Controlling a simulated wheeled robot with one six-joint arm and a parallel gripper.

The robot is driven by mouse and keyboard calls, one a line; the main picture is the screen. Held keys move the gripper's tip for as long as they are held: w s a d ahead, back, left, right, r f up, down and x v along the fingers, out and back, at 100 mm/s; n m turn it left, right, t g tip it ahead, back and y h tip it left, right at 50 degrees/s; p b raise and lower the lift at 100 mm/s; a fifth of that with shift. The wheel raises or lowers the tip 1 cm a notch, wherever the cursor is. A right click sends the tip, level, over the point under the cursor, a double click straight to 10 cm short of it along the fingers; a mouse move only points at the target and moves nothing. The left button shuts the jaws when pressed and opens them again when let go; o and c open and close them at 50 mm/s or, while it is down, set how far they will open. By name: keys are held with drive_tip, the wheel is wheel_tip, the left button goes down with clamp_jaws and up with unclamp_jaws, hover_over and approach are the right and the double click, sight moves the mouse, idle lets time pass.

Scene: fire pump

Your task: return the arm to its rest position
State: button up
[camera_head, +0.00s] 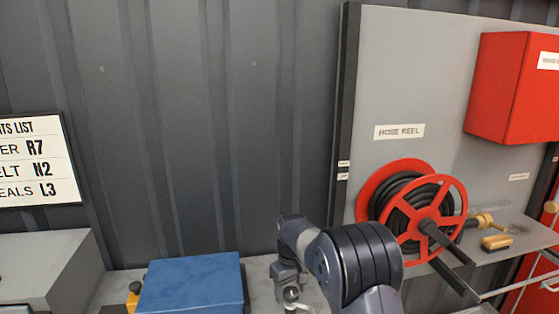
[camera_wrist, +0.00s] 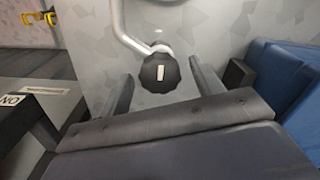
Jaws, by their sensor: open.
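My arm (camera_head: 350,262) rises from the bottom of the head view, bent over the bench, with its far end pointing down beside a blue box. My gripper (camera_wrist: 160,74) shows in the wrist view with its two fingers spread apart. A dark, lobed knob (camera_wrist: 155,68) with a white mark shows between the fingers in the picture, at the end of a bent grey rod (camera_wrist: 125,35). The fingers do not appear to touch it. The fingers are not clearly seen in the head view.
The blue box (camera_head: 192,283) stands just left of my arm and also shows in the wrist view (camera_wrist: 275,75). A red hose reel (camera_head: 412,207) and a red cabinet (camera_head: 510,90) are on the right. A grey box (camera_head: 45,268) stands at left. Open space lies above the bench.

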drive_tip(key=m, duration=0.4)
drive_tip(key=shift+m, duration=0.3)
drive_tip(key=m, duration=0.4)
drive_tip(key=shift+m, duration=0.3)
drive_tip(key=m, duration=0.5)
drive_tip(key=shift+m+p, duration=0.4)
drive_tip(key=shift+m, duration=1.9)
